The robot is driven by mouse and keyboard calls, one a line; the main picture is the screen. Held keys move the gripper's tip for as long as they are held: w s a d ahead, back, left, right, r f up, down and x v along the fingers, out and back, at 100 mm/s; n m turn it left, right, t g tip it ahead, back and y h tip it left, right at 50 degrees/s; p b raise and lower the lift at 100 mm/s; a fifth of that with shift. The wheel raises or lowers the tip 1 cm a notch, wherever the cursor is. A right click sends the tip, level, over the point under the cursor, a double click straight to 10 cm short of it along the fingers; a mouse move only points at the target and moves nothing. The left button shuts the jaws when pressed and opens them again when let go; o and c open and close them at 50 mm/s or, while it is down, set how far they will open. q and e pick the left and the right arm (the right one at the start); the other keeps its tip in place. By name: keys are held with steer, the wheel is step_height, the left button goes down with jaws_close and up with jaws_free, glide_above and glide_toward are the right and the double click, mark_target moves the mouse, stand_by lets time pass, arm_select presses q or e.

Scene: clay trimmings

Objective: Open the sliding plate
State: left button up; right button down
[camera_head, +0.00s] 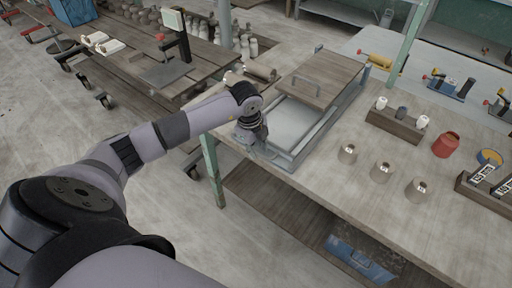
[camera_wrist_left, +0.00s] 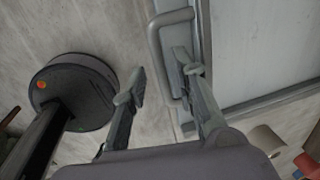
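A long metal-framed box (camera_head: 288,157) lies on the workbench. My left gripper (camera_head: 262,152) is at the box's near left corner. In the left wrist view my left gripper (camera_wrist_left: 160,68) is open, with one finger on each side of the bar of a grey handle (camera_wrist_left: 155,42) on the box's edge. No firm grip on the bar shows. My right gripper is not in view.
A wooden block with small cups (camera_head: 394,125), a red pot (camera_head: 446,145) and a yellow roller (camera_head: 377,61) stand farther right and back.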

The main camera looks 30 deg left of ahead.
mark_target(274, 154)
arm_select(q)
steer(key=shift+f, duration=0.1)
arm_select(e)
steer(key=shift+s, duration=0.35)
arm_select(q)
step_height(274, 154, up, 12)
steer(key=s, duration=0.2)
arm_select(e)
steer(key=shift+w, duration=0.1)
arm_select(q)
steer(key=shift+s+a+f, duration=0.1)
steer(key=shift+c, duration=0.4)
